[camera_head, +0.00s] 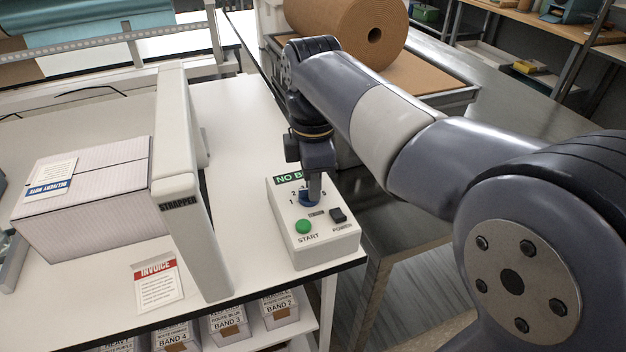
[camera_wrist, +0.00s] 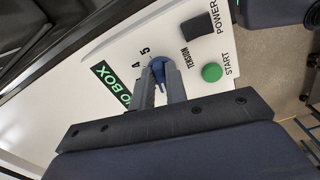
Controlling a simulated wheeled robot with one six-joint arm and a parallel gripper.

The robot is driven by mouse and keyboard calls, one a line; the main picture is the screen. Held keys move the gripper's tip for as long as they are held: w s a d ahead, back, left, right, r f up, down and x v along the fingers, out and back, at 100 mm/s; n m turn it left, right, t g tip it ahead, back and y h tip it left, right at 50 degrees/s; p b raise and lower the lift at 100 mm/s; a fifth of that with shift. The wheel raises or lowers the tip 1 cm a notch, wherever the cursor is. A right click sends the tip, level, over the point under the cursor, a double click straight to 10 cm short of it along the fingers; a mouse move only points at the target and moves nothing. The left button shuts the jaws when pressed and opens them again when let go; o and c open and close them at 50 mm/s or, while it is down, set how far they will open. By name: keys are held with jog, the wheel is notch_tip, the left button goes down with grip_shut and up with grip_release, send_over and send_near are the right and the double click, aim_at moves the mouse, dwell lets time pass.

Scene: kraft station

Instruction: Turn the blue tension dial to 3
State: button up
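The blue tension dial (camera_head: 307,199) sits on the white control box (camera_head: 327,249), with numbers around it. In the head view, 1 shows at its left and 5 at its right. My gripper (camera_head: 314,190) points down at the dial from above. In the wrist view, the two grey fingers (camera_wrist: 161,82) are close together on either side of the blue dial (camera_wrist: 157,66) and look shut on it. The numbers 4 and 5 show there beside the dial. The fingers hide part of the dial, and I cannot tell which number it points to.
The box also carries a green START button (camera_head: 303,226), a black POWER switch (camera_head: 338,215) and a green "NO BOX" display (camera_wrist: 112,86). The strapper arch (camera_head: 186,205) stands left of it, with a carton (camera_head: 95,200) beyond. An invoice (camera_head: 158,285) lies on the table.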

grip_shut()
jog(key=shift+r+m+p, duration=0.1)
jog(key=shift+m+p, duration=0.25)
jog(key=shift+m, duration=0.05)
jog(key=m+p, duration=0.2)
jog(key=shift+s+r+m, duration=0.1)
jog(key=shift+m, duration=0.3)
jog(key=m+p, duration=0.2)
jog(key=m, duration=0.1)
jog(key=shift+s+m, duration=0.1)
jog(key=shift+m, duration=0.2)
jog(key=m+p, duration=0.2)
jog(key=m, duration=0.2)
jog(key=shift+s+a+m, duration=0.1)
jog(key=shift+a+m, duration=0.05)
jog(key=shift+m, duration=0.15)
jog(key=shift+a+m+p, duration=0.1)
jog(key=shift+m+p, duration=0.75)
jog(key=shift+m, duration=1.15)
